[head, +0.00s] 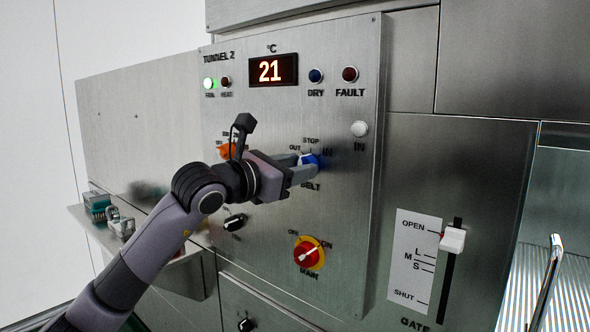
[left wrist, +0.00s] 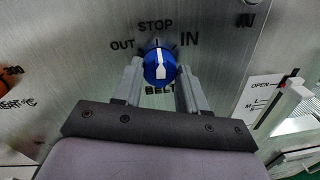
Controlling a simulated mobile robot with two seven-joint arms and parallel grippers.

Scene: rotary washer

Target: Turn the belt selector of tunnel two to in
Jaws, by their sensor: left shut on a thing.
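The belt selector is a blue round knob with a white pointer (head: 311,161) on the tunnel 2 panel, labelled OUT, STOP and IN above and BELT below. In the left wrist view the knob (left wrist: 150,73) sits between my fingers. Its white bar stands nearly upright, its upper end towards STOP rather than IN. My left gripper (head: 303,166) reaches the knob from the left and is shut on it, one finger on each side; the fingers also show in the left wrist view (left wrist: 161,84). The gripper hides part of the knob in the head view. My right gripper is out of view.
An orange knob (head: 227,150) lies left of my gripper, and a black knob (head: 235,222) below it. A red and yellow main switch (head: 308,254) sits lower. A white IN button (head: 359,129) is at upper right. A gate lever (head: 452,240) stands further right.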

